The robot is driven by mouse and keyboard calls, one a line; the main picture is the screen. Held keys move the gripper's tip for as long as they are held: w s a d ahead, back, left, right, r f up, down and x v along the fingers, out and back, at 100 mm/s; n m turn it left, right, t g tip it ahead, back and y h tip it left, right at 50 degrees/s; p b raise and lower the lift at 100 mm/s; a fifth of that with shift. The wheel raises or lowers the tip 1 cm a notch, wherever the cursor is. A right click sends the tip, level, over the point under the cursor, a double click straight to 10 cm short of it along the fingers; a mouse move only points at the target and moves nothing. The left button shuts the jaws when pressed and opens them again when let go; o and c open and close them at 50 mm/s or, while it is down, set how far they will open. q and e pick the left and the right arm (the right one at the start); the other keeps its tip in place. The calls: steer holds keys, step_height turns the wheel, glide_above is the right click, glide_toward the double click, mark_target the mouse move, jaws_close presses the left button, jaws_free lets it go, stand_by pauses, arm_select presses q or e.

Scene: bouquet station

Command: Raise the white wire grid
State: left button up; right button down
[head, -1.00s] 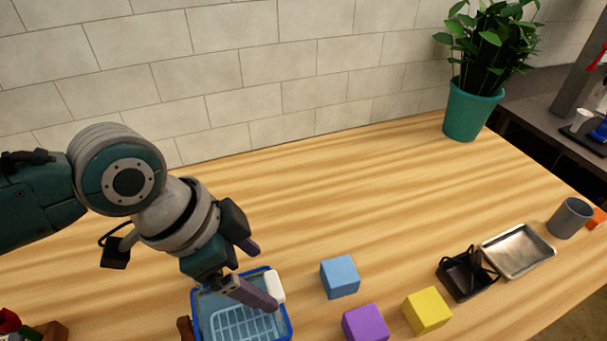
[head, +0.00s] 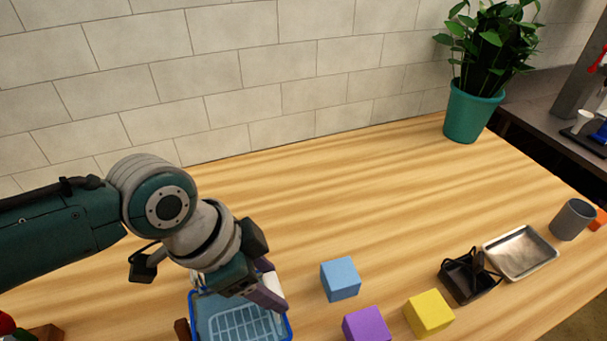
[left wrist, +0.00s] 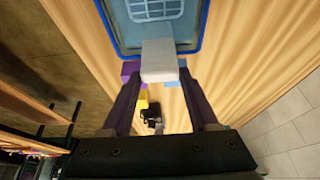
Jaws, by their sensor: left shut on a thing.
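The white wire grid (head: 238,322) shows as pale bars inside a blue-rimmed basket (head: 290,328) at the bottom of the head view. In the left wrist view the grid (left wrist: 153,9) is at the top edge, with a thick white handle (left wrist: 158,62) nearer the camera. My left gripper (head: 271,283) is at the basket's far right corner, its fingers shut on the white handle from both sides. The fingers hide most of the handle in the head view. I cannot tell whether the grid has lifted. My right gripper is not in view.
A blue cube (head: 340,279), a purple cube (head: 366,325) and a yellow cube (head: 429,313) lie right of the basket. Farther right are a black holder (head: 468,277), a metal tray (head: 520,252) and a grey cup (head: 572,219).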

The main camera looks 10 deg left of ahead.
arm_select(q)
jaws_close()
steer(key=shift+r, duration=0.1)
stand_by(0.4)
step_height(320, 180, up, 8)
steer(key=p, duration=0.7)
steer(key=shift+p, duration=0.3)
steer(key=shift+d, duration=0.1)
steer(key=o, duration=0.6)
jaws_free()
